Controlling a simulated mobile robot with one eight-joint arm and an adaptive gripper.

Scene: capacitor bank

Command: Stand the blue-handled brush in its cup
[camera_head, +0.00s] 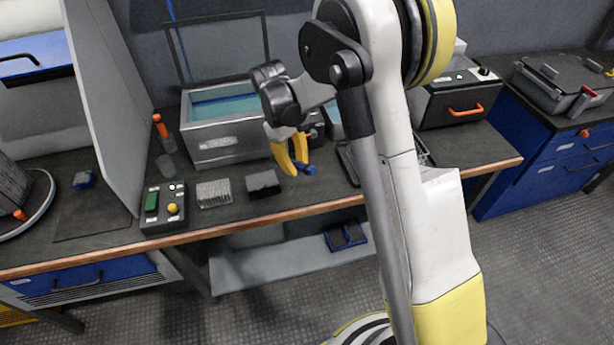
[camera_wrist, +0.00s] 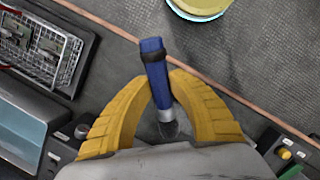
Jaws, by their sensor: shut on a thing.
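My gripper (camera_head: 297,168) is above the bench, in front of the metal tank, and shut on the blue-handled brush (camera_head: 310,171). In the wrist view, the yellow fingers of my gripper (camera_wrist: 161,83) close on the brush's blue handle (camera_wrist: 153,62) from both sides. A dark band circles the handle. The metal collar and dark bristle end lie between the fingers, towards the palm. A small clear cup (camera_head: 168,166) stands on the bench left of the tank, well left of my gripper. An orange-handled tool (camera_head: 160,126) stands upright just behind it.
The metal tank (camera_head: 228,150) with teal liquid stands behind my gripper. A control box (camera_head: 164,208) with green and yellow buttons, a pale bristled block (camera_head: 214,194) and a dark block (camera_head: 263,184) line the front. A tall partition (camera_head: 105,90) rises left of the cup.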

